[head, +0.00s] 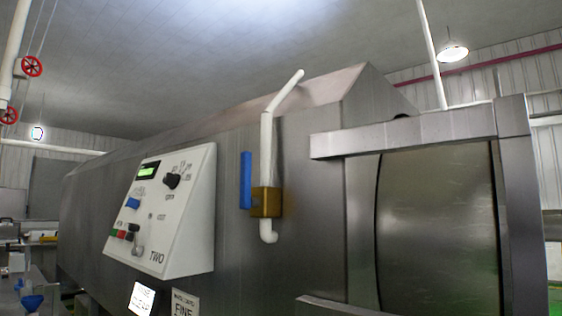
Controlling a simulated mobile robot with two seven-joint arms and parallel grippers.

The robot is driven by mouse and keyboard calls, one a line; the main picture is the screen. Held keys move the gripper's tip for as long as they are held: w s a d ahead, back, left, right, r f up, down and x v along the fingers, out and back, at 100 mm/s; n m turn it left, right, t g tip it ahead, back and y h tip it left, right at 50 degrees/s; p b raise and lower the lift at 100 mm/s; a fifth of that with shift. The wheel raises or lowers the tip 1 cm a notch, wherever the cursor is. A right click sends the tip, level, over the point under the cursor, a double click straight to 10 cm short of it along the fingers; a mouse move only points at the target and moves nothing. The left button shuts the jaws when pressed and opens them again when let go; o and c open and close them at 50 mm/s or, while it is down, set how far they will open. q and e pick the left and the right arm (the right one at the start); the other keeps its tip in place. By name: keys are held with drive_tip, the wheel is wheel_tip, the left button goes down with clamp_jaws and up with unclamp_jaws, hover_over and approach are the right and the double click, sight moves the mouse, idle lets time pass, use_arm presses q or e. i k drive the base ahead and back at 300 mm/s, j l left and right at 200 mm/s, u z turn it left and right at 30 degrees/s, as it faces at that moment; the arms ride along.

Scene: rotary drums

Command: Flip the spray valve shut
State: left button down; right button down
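The spray valve has a brass-coloured body (267,203) on a white vertical pipe (267,150) against the steel side of the machine. Its blue lever (246,180) stands upright, parallel to the pipe and just left of it. Below the body the pipe ends in a short white elbow (268,233). At the top the pipe bends up and to the right. Neither of my grippers shows in the head view.
A white control box (170,215) marked TWO, with knobs and buttons, juts out left of the valve. A large drum (437,230) in a steel frame (512,150) stands to the right. Two red wheel valves (32,66) are at the upper left.

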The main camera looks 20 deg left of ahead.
sight(247, 201)
drive_tip(key=l, duration=1.5)
